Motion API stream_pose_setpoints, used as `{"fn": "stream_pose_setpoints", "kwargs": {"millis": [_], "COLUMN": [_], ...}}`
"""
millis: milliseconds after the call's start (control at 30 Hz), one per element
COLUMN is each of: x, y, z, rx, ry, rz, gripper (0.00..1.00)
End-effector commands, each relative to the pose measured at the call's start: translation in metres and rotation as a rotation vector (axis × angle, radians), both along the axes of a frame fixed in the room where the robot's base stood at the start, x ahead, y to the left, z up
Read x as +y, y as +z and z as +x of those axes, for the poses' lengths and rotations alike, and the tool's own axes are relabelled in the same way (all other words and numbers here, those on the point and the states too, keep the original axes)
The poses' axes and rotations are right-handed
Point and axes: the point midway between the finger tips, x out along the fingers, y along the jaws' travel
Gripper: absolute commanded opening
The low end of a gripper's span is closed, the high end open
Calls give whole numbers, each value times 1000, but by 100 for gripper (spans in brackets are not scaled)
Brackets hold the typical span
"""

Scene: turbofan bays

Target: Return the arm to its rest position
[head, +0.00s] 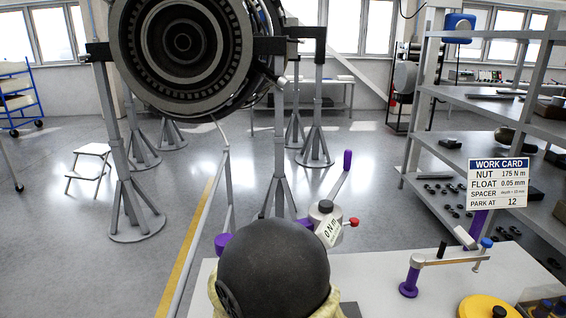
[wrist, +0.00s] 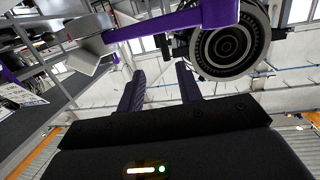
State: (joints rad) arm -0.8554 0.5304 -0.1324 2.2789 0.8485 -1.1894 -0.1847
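My gripper (wrist: 160,86) shows in the wrist view, with two dark purple fingers standing apart and nothing visible between them. Its dark body fills the lower part of that view. My gripper cannot be made out in the head view. There, a dark rounded shape (head: 273,268) covers the bottom middle and hides part of the bench. In the wrist view, a purple bar (wrist: 180,22) crosses the top beyond the fingers; I cannot tell whether anything touches it. The round engine (head: 183,42) hangs on stands at the upper left, and also shows in the wrist view (wrist: 228,42).
A white bench (head: 375,285) holds a purple-footed tool (head: 408,290), a yellow round object (head: 488,307) and a device marked 0 N m (head: 328,232). A work card (head: 497,182) stands at the right before grey shelves (head: 480,100). Floor is open at left, around a step stool (head: 90,167).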

Motion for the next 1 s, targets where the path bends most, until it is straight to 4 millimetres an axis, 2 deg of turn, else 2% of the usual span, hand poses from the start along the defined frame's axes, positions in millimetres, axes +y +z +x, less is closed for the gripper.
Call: {"fn": "stream_pose_setpoints", "kwargs": {"millis": [33, 167, 367, 567, 800, 900, 1000], "x": [-13, -42, -87, -139, -205, -227, -237], "y": [-1, -13, -30, -44, -54, -55, -55], "z": [5, 8, -10, -53, -133, -163, -181], "rx": [48, 212, 473, 735, 1054, 1160, 1222], "ry": [4, 45, 102, 126, 97, 74, 56], "rz": [15, 48, 76, 74, 41, 24, 15], "gripper": [35, 35, 35, 35, 35, 35, 35]}}
